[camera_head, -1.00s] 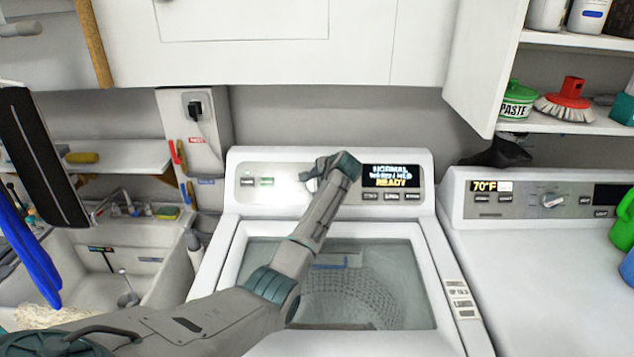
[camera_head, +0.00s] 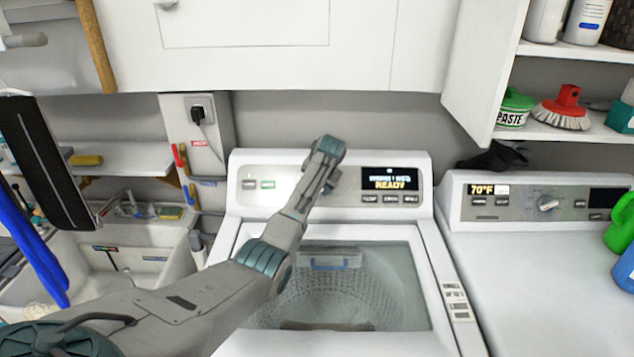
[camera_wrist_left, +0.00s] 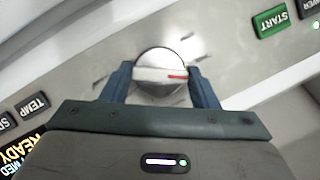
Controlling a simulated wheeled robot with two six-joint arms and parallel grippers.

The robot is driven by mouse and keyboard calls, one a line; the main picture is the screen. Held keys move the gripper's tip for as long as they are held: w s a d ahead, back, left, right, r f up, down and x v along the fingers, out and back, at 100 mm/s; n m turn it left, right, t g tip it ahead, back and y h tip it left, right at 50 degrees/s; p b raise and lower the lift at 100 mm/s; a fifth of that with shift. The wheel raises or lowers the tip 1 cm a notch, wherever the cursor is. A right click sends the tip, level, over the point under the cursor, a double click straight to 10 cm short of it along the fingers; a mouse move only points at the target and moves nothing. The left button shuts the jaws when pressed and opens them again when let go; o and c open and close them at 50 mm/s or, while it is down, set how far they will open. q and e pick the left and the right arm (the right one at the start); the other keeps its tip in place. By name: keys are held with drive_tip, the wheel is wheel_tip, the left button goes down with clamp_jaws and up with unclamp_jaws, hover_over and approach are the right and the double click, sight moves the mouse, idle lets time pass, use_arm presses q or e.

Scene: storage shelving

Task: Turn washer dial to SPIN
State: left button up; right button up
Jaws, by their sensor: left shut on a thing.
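The washer (camera_head: 232,222) stands in the middle of the head view with its tub open. Its display (camera_head: 390,179) reads READY under a blurred line. My left arm reaches across the tub to the control panel, and the gripper there hides the dial in the head view. In the left wrist view the round dial (camera_wrist_left: 160,62), silver with a red mark on its grip bar, sits between the two blue fingers of my left gripper (camera_wrist_left: 160,82), which is shut on it. The panel looks strongly tilted in this view. No SPIN label is readable. My right gripper is not in view.
A green START button (camera_wrist_left: 270,22) is on the panel in the wrist view. A second machine (camera_head: 540,270) with a 70°F display stands at the right. A sink (camera_head: 120,255) is at the left. Cabinets (camera_head: 270,60) hang above the washer.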

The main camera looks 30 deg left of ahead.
use_arm(q)
drive_tip(key=n+h+p, duration=0.1)
drive_tip(key=n, duration=0.1)
drive_tip(key=n+h+p, duration=0.1)
drive_tip(key=n, duration=0.1)
drive_tip(key=shift+s+a+r+n+t, duration=0.1)
drive_tip(key=shift+a+r+n+t, duration=0.1)
drive_tip(key=shift+n+t, duration=0.1)
drive_tip(key=n+t+h+p, duration=0.1)
drive_tip(key=n, duration=0.2)
drive_tip(key=shift+n+p, duration=0.3)
drive_tip(key=shift+s+a+f+n+t+h+p, duration=0.1)
drive_tip(key=shift+n+t+h+p, duration=0.3)
drive_tip(key=shift+n, duration=0.5)
drive_tip(key=o, duration=0.9)
drive_tip(key=shift+o, duration=0.2)
